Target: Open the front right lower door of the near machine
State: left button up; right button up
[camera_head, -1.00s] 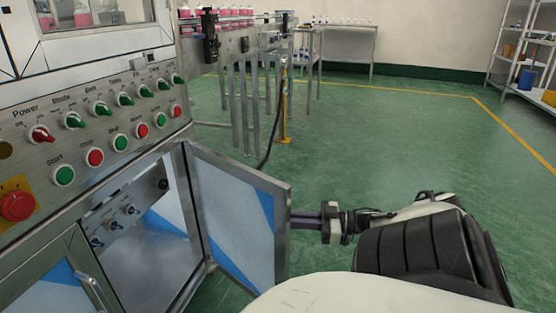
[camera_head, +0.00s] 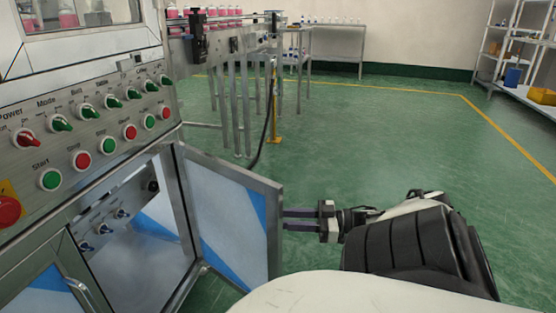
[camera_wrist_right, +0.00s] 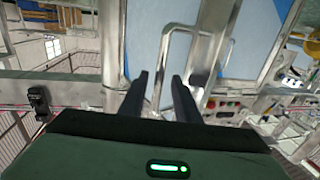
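The front right lower door (camera_head: 240,222) of the near machine (camera_head: 85,150) stands swung open, a metal frame around a blue and white panel. My right gripper (camera_head: 292,218) is at the door's free edge, on its outer side, with two dark fingers apart. In the right wrist view the gripper (camera_wrist_right: 160,85) is open, and a bent metal door handle (camera_wrist_right: 187,31) lies ahead; one leg of it appears to run between the fingers. The handle is hidden in the head view. Contact cannot be told. My left gripper is not in view.
Control knobs and buttons (camera_head: 110,145) line the panel above the opening. A closed door with a handle (camera_head: 83,292) is at lower left. A conveyor with pink bottles (camera_head: 225,28) stands behind. The green floor (camera_head: 370,130) to the right is clear up to the shelves (camera_head: 515,60).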

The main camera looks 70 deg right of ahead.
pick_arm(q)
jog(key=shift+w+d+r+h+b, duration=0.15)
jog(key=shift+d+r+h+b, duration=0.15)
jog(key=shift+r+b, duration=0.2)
pick_arm(e)
jog(key=v, duration=0.8)
jog(key=shift+s, duration=0.25)
